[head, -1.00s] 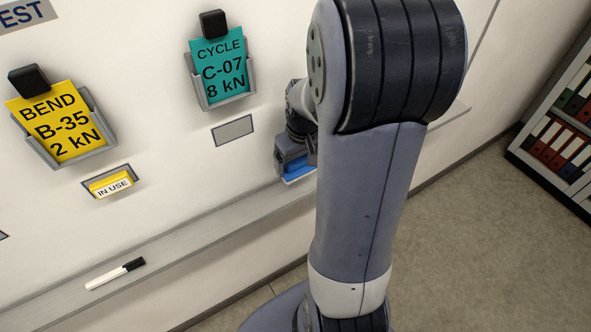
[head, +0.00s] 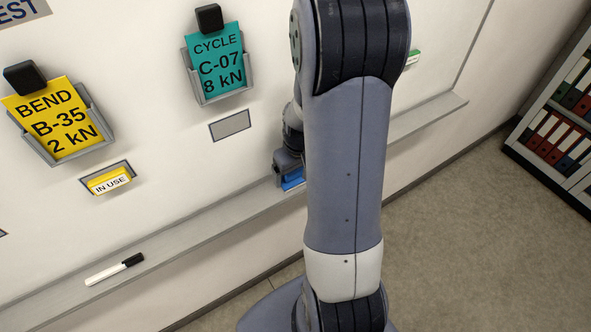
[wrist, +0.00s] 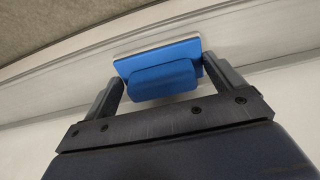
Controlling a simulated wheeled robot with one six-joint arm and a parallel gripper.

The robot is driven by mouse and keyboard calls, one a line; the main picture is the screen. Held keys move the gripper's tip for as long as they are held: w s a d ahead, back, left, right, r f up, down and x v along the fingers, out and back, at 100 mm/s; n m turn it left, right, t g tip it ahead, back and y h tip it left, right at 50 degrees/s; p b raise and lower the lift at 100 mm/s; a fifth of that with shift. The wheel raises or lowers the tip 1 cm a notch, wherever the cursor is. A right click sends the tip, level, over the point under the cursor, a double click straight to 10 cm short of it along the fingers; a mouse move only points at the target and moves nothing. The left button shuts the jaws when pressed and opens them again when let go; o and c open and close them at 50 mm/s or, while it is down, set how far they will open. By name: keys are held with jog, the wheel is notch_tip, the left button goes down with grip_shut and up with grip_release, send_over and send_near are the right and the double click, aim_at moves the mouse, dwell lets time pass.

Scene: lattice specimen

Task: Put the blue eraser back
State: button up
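The blue eraser (head: 292,179) is at the whiteboard's tray (head: 215,223), partly hidden behind my arm in the head view. In the wrist view the blue eraser (wrist: 160,80) lies between my two fingers, its pale pad on the far side, against the pale ledge. My gripper (head: 288,165) is shut on its sides; it also shows in the wrist view (wrist: 162,78). I cannot tell whether the eraser touches the tray.
A marker (head: 114,269) lies on the tray to the left. The board holds a yellow BEND card (head: 55,115), a teal CYCLE card (head: 217,68), an IN USE tag (head: 109,182) and an empty grey frame (head: 230,125). A binder shelf (head: 555,130) stands right.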

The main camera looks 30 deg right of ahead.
aim_at(298, 180)
jog(key=shift+o, duration=1)
notch_tip(298, 180, up, 12)
jog(key=s, duration=0.1)
jog(key=shift+s+p, duration=0.25)
jog(key=shift+p, duration=0.15)
jog(key=f, duration=0.4)
jog(key=w+f, duration=0.1)
jog(key=f, duration=0.3)
jog(key=f+b, duration=0.1)
jog(key=f, duration=0.3)
jog(key=shift+w+f, duration=0.2)
jog(key=shift+f, duration=0.05)
jog(key=shift+s+r, duration=0.2)
jog(key=shift+r, duration=1.45)
jog(key=shift+f, duration=0.1)
